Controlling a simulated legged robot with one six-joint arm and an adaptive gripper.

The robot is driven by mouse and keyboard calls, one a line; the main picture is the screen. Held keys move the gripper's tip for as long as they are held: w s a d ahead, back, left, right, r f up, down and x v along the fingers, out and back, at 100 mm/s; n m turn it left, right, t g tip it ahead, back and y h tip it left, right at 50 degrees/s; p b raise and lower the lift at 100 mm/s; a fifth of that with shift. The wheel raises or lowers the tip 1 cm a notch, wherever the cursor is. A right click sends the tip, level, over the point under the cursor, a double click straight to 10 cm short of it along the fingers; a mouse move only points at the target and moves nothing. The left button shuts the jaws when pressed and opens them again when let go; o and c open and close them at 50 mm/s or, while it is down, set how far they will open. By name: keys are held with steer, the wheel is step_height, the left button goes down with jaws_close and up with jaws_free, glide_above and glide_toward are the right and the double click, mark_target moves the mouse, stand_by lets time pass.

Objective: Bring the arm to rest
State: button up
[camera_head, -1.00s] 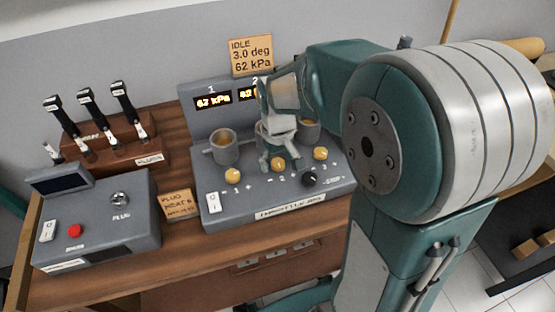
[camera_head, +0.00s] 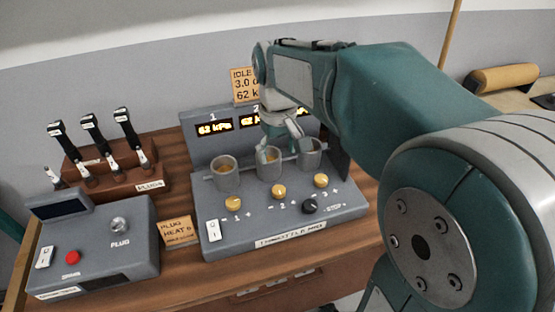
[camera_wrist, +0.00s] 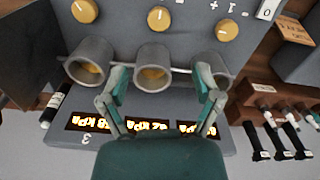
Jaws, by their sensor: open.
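My gripper (camera_head: 281,131) is above the back of the grey throttle box (camera_head: 290,225), in front of its display panel. In the wrist view the two fingers of my gripper (camera_wrist: 162,92) are spread apart with nothing between them. The middle cup (camera_wrist: 152,68) lies beyond the fingertips in that view; whether they touch cannot be told. My arm (camera_head: 400,100) reaches in from the right and hides part of the displays and the idle note.
The box has three cups, yellow knobs (camera_head: 278,191) and a black stop knob (camera_head: 309,206). A plug box (camera_head: 90,245) with a red button and a rack of black-handled tools (camera_head: 110,165) stand left. A wooden note (camera_head: 175,231) lies between boxes.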

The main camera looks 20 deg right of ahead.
stand_by(0.4)
steer(key=s+m+t, duration=0.2)
steer(key=s+t, duration=0.3)
steer(key=s, duration=1)
steer(key=shift+r+t, duration=0.25)
steer(key=shift+t, duration=0.05)
